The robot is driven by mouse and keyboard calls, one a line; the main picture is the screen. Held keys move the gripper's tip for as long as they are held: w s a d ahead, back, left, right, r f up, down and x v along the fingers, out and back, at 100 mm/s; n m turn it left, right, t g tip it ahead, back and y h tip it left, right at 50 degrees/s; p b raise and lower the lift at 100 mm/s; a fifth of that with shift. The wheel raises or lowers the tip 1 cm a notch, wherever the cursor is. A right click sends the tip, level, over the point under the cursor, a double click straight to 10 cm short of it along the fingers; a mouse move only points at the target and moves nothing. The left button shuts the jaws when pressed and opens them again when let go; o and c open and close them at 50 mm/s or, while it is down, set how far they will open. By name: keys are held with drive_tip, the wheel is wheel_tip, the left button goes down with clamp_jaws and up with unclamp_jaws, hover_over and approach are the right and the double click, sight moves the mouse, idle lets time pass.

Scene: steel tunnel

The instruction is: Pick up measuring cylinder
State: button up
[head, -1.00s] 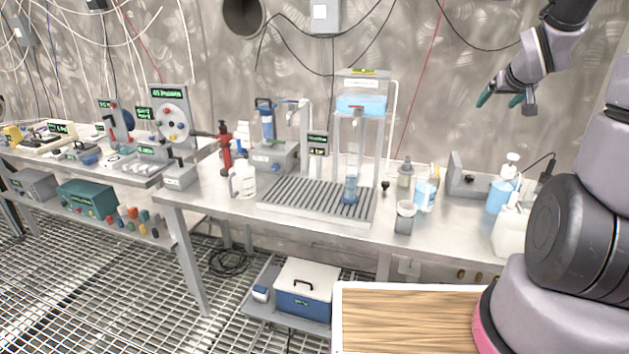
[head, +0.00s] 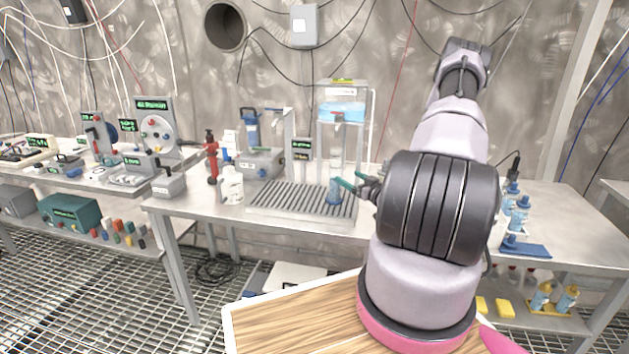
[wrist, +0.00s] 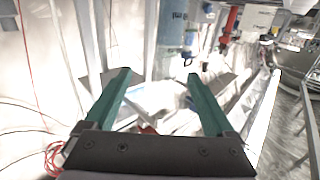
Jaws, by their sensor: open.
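The measuring cylinder (head: 335,160) is a tall clear tube with a blue lower part. In the head view it stands upright on the grey slatted drip tray (head: 275,198), beneath the red tap of a stand with a blue-filled tank (head: 342,112). My gripper (head: 350,179) is open, with its teal fingers pointing left beside the cylinder's lower part. In the head view one fingertip overlaps or nearly meets it; contact cannot be told. In the wrist view the open gripper (wrist: 158,76) has blurred pale and clear shapes between its fingers, and I cannot pick out the cylinder there.
A white bottle (head: 231,185) and a red clamp-like device (head: 212,160) stand left of the tray. The tank stand rises close behind the cylinder. Blue bottles (head: 518,212) stand at the right of the bench. My arm hides the bench's middle right.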

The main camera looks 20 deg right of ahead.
drive_tip(key=shift+w+a, duration=0.15)
drive_tip(key=shift+a, duration=0.1)
drive_tip(key=w+a, duration=0.2)
drive_tip(key=w, duration=0.8)
drive_tip(key=shift+a, duration=0.25)
clamp_jaws()
